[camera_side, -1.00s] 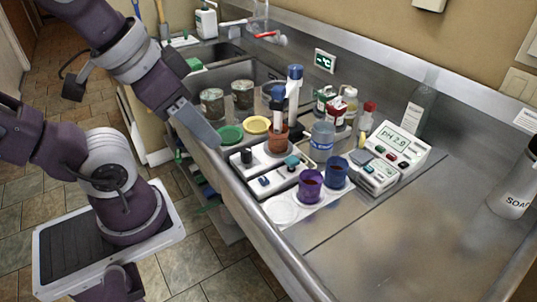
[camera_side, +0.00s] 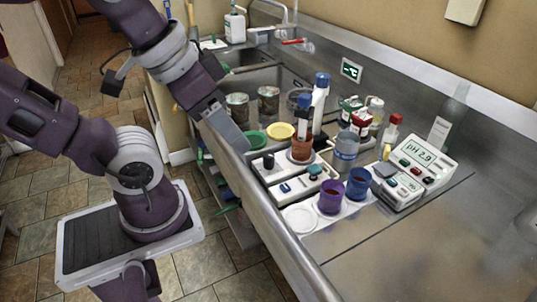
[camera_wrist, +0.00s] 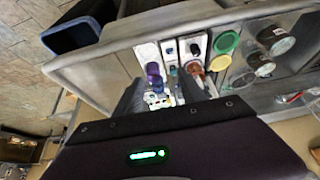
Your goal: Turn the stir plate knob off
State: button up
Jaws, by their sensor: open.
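A white stir plate with a black knob (camera_side: 268,160) stands on the steel counter, and a reddish-brown cup (camera_side: 301,147) is on its far part. A second white unit (camera_side: 298,186) with a blue switch (camera_side: 285,188) lies beside it, nearer the front right. My gripper (camera_side: 241,145) is open and empty, above the counter's front edge, left of the black knob and apart from it. In the wrist view, my open fingers (camera_wrist: 163,92) frame the purple cup and nearby items. Small dark controls (camera_wrist: 170,50) show beyond them on the white units. The knob's setting is too small to read.
Purple (camera_side: 331,196) and blue (camera_side: 358,184) cups stand right of the units. A pH meter (camera_side: 420,158), bottles and a tall blue-capped tube (camera_side: 320,100) crowd behind. Green (camera_side: 253,139) and yellow (camera_side: 280,131) lids lie near my gripper. The right counter is mostly clear.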

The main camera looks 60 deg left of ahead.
jog(key=w+a+f+m+g, duration=0.1)
jog(key=w+a+f+g, duration=0.15)
jog(key=w, duration=0.35)
jog(key=m+g, duration=0.2)
jog(key=g, duration=0.1)
send_over(270, 155)
notch_tip(270, 155, down, 10)
jog(key=shift+a+f, duration=0.1)
jog(key=shift+f, duration=0.1)
notch_tip(270, 155, down, 6)
jog(key=shift+f, duration=0.2)
jog(key=shift+c, duration=0.2)
grip_shut()
